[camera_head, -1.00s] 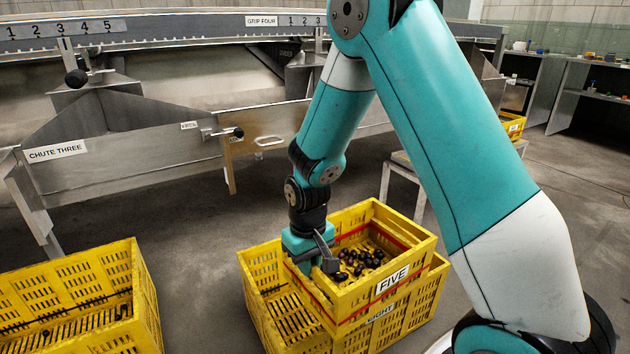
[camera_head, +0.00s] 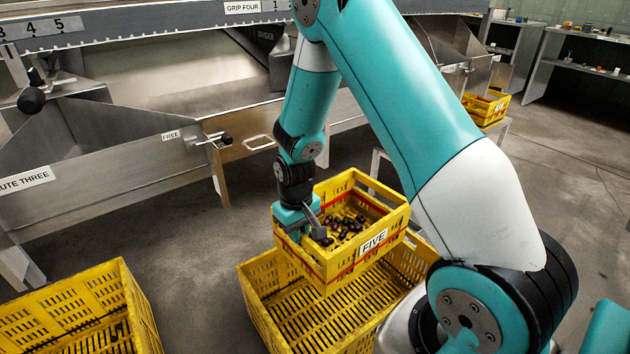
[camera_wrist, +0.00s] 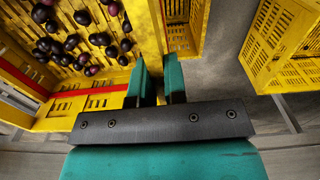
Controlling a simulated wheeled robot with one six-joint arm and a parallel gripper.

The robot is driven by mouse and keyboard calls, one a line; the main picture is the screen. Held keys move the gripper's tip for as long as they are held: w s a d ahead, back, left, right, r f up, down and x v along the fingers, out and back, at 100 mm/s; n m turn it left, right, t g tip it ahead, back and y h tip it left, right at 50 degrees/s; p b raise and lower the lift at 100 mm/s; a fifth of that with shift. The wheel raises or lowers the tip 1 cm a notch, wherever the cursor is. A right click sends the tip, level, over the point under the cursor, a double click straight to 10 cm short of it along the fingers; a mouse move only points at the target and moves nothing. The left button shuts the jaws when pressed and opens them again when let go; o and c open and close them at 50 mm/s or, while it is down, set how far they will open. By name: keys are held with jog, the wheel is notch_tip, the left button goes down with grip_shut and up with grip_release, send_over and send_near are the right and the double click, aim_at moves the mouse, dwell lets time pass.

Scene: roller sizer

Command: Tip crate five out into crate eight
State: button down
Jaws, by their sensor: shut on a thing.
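Crate five (camera_head: 372,243) is a small yellow crate with a red band and a "FIVE" label. Several dark round fruits (camera_head: 345,226) lie on its floor. My gripper (camera_head: 312,228) is shut on its left wall and holds it raised, roughly level, above the back right of a larger yellow crate. In the wrist view, my gripper (camera_wrist: 158,85) straddles the wall of crate five (camera_wrist: 108,98), with the fruits (camera_wrist: 80,40) beside it. The larger crate is crate eight (camera_head: 262,318); its slatted floor looks empty where it shows, and its label is out of sight now.
Another yellow crate (camera_head: 75,310) stands on the floor at the left, with a gap of bare concrete between. The sizer's metal chute panels (camera_head: 110,185) run behind. A small yellow crate (camera_head: 487,108) sits on a stand at the back right.

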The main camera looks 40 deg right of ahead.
aim_at(333, 246)
jog(key=d+r+p, duration=0.5)
jog(key=r+p, duration=0.1)
jog(key=p, duration=0.6)
jog(key=shift+d+f+h+b, duration=0.55)
jog(key=shift+f+h+b, duration=0.8)
jog(key=shift+f+b, duration=1.35)
jog(key=shift+d+f+h+b, duration=0.5)
jog(key=shift+f+h+b, duration=0.8)
jog(key=shift+f+b, duration=1.35)
jog(key=shift+d+f+h+b, duration=0.55)
jog(key=shift+f+h+b, duration=0.8)
jog(key=shift+f+b, duration=1.3)
jog(key=d+f+h+b, duration=0.5)
jog(key=f+b, duration=0.3)
jog(key=b, duration=0.5)
jog(key=shift+f+h, duration=0.2)
jog(key=shift+h, duration=0.2)
